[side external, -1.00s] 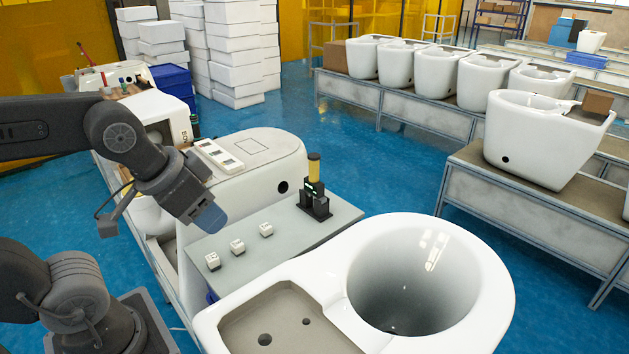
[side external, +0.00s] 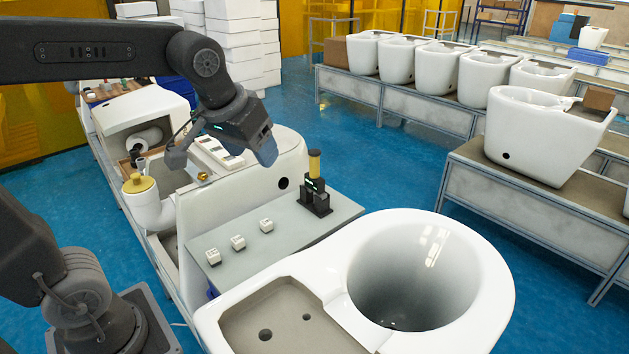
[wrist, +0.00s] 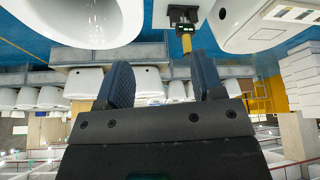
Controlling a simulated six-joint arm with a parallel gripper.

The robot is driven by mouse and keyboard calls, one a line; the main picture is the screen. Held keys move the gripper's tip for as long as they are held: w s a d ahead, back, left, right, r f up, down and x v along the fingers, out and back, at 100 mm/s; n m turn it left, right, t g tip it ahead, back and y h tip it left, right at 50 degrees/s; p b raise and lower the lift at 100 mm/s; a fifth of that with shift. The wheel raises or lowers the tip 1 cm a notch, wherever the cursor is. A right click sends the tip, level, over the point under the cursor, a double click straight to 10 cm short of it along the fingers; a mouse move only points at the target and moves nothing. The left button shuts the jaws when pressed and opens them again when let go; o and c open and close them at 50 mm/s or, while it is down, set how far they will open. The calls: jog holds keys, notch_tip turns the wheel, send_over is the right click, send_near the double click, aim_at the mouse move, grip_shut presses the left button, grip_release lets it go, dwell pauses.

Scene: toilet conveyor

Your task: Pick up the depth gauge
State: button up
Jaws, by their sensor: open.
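The depth gauge (side external: 315,190) looks like a dark upright device with a small green light, and a yellow cylinder (side external: 314,162) shows at its top. It stands on a grey plate (side external: 285,243) beside the open toilet bowl. My gripper (side external: 266,148) is above and to the left of the gauge in the side view, apart from it. In the wrist view my gripper (wrist: 163,82) has its two blue-grey fingers spread with nothing held between them. The gauge's dark base (wrist: 183,16) shows beyond the fingers at the top of that view.
Several small white blocks (side external: 238,243) sit on the plate. A large white toilet bowl (side external: 475,300) lies in front, and a white tank body (side external: 260,195) stands behind. A yellow-topped white pipe (side external: 143,200) is at left. More toilets (side external: 485,80) stand on benches behind.

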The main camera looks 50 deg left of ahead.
jog(key=w+a+n+y, duration=0.1)
jog(key=w+a+n, duration=0.25)
jog(key=w, duration=0.85)
jog(key=n+g+y, duration=0.1)
jog(key=n, duration=0.2)
send_near(314, 152)
jog(key=shift+m, duration=0.25)
jog(key=x, duration=0.6)
jog(key=shift+w+f, duration=0.3)
jog(key=shift+s+x, duration=0.15)
jog(key=shift+x, duration=1.2)
jog(key=shift+s+x, duration=0.1)
jog(key=shift+x, duration=1.2)
jog(key=shift+f, duration=0.1)
jog(key=shift+c, duration=0.2)
jog(key=c, duration=0.9)
jog(key=shift+o, duration=0.2)
